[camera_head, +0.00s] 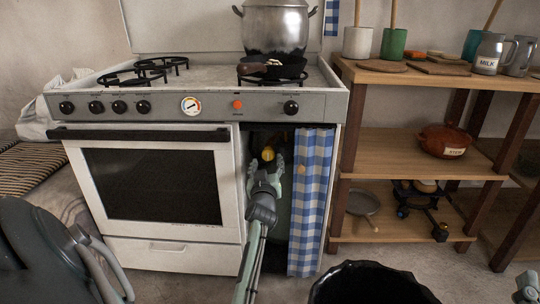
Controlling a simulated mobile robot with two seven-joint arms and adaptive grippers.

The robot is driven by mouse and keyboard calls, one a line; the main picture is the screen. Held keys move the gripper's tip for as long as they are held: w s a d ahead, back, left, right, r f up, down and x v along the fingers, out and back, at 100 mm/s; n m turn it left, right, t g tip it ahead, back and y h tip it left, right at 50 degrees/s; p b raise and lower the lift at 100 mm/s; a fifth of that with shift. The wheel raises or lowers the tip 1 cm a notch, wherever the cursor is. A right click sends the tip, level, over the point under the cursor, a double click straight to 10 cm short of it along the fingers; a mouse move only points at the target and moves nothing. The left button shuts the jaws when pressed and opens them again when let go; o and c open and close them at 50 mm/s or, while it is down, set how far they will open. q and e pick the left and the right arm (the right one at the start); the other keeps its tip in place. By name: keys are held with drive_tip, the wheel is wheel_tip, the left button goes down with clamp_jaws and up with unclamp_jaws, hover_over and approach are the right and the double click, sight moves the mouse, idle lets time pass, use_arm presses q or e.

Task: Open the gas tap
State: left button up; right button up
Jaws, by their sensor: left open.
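A yellow, rounded part (268,153), which looks like the gas tap's knob, shows in the dark opening right of the oven door. My left gripper (266,164) reaches into this opening and is open. Its fingertips are around or just in front of the yellow part; I cannot tell whether they touch it. The gripper and wrist hide what lies below the knob, and the inside is dark. A grey-green piece (527,287) at the lower right edge looks like my right gripper, mostly cut off.
A blue-and-white checked curtain (312,200) hangs close to the right of my left gripper. The white oven door (230,195) is shut on its left. A large pot (275,28) stands on the stove. Wooden shelves (395,150) stand to the right. A black bin (368,284) is in front.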

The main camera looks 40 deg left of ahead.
sight(268, 155)
use_arm(q)
drive_tip(key=b+x, duration=0.1)
drive_tip(key=x, duration=0.5)
use_arm(e)
drive_tip(key=r+t, duration=0.1)
drive_tip(key=s+r+t, duration=0.1)
drive_tip(key=shift+d+r, duration=0.2)
drive_tip(key=shift+r, duration=0.2)
use_arm(q)
drive_tip(key=shift+c, duration=0.4)
drive_tip(key=c, duration=1.1)
